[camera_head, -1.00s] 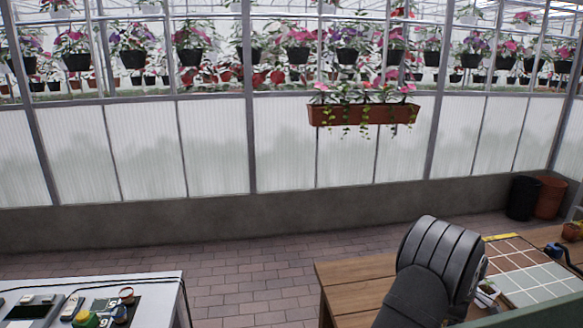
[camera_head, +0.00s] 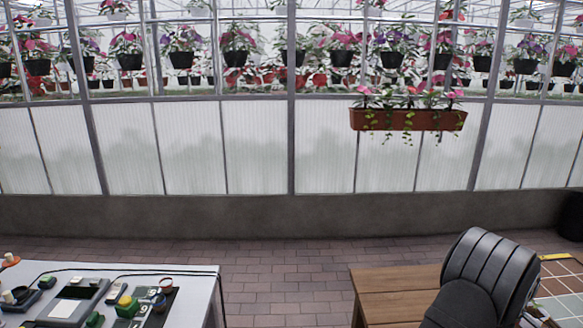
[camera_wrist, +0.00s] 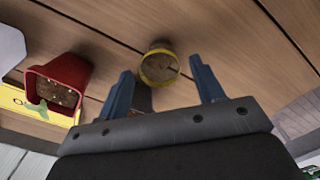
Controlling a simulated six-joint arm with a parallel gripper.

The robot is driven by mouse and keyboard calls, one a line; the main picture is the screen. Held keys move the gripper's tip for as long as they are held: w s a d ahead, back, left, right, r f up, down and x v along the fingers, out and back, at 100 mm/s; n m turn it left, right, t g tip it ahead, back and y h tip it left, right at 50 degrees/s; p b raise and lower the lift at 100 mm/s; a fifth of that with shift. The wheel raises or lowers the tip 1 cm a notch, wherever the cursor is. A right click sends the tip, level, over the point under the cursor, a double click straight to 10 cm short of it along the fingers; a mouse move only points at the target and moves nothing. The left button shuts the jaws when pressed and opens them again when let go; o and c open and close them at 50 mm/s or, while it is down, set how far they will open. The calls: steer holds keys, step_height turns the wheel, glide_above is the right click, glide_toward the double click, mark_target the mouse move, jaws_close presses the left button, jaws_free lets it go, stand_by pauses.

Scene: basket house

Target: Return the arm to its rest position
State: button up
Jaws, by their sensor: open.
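My gripper (camera_wrist: 160,65) shows in the wrist view with its two blue fingers spread apart. I see nothing held between them. Beyond the fingers is a wooden slatted surface (camera_wrist: 110,48). A small round pot with a yellow rim (camera_wrist: 159,68) appears past the gap between the fingertips. Part of a brownish thing (camera_wrist: 144,100) shows behind the left finger, too hidden to tell. In the head view my black ribbed arm is at the lower right, over the wooden table (camera_head: 395,290). The gripper itself is hidden there.
A red pot with soil and a seedling (camera_wrist: 58,85) stands at the left in the wrist view, beside a yellow card (camera_wrist: 15,100). In the head view a white table (camera_head: 200,283) with several small devices is at the lower left. Paved floor (camera_head: 285,290) lies clear between the tables.

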step_height(320, 180, down, 3)
steer(key=shift+r, duration=0.1)
step_height(320, 180, up, 12)
step_height(320, 180, down, 12)
steer(key=shift+f, duration=0.2)
step_height(320, 180, up, 10)
steer(key=w+a+n, duration=0.3)
steer(key=w+a, duration=0.8)
steer(key=a, duration=0.4)
steer(key=w+a+n, duration=0.4)
steer(key=w+a, duration=0.6)
steer(key=a, duration=0.4)
steer(key=a+r+n, duration=0.1)
steer(key=a+n, duration=0.6)
steer(key=a, duration=3.3)
steer(key=shift+w+n, duration=0.3)
steer(key=shift+n, duration=0.1)
